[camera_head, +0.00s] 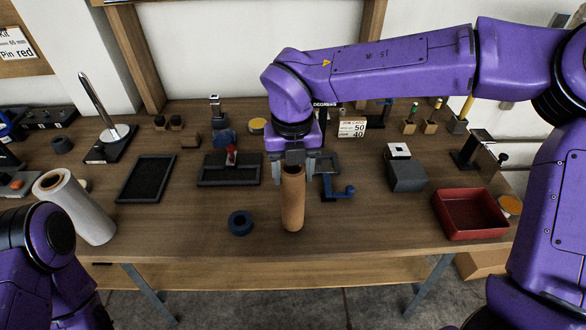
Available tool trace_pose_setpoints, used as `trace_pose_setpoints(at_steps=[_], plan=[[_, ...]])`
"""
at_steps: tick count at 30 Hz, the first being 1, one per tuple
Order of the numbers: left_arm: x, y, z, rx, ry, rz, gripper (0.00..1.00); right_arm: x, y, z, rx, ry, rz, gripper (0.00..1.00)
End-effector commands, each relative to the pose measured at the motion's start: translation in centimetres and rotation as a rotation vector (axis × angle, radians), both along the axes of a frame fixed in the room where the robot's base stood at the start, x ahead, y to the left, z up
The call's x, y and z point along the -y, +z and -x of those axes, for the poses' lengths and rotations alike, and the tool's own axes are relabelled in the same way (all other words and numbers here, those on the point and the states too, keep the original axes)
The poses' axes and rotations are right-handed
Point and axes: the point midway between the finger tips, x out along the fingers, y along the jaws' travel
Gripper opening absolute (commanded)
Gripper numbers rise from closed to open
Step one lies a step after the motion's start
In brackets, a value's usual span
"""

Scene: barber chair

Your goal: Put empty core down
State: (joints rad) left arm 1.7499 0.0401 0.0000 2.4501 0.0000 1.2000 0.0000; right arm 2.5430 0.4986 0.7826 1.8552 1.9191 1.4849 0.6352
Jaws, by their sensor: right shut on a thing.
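The empty core (292,205) is a brown cardboard tube with a hollow top opening. It stands about upright near the middle of the table's front part. My right gripper (293,165) comes down from above and is shut on the core's upper end. I cannot tell whether the core's lower end touches the table (180,225). My left arm shows at the lower left, and its gripper is not in view.
A white roll (75,205) lies at the left. A dark blue ring (240,222) lies left of the core, and a blue crank handle (338,192) is right of it. A red tray (470,213) is at the right. Black trays (147,178) and small tools stand behind.

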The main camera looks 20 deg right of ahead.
Motion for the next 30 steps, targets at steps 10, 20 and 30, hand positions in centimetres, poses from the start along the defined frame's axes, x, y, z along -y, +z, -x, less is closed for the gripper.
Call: trace_pose_setpoints(at_steps=[10, 20, 30], plan=[[0.0, -0.2, 0.0, 0.000, 0.000, 0.000, 0.80, 0.0, -0.7, 0.0, 0.001, 0.001, -0.001, 0.09], [0.0, -0.2, 0.0, 0.000, 0.000, 0.000, 0.80, 0.0, -0.8, 0.0, 0.000, 0.001, -0.001, 0.80], [0.0, -0.1, 0.0, 0.000, 0.000, 0.000, 0.80, 0.0, 2.9, -0.1, 0.006, -0.002, -0.003, 0.80]])
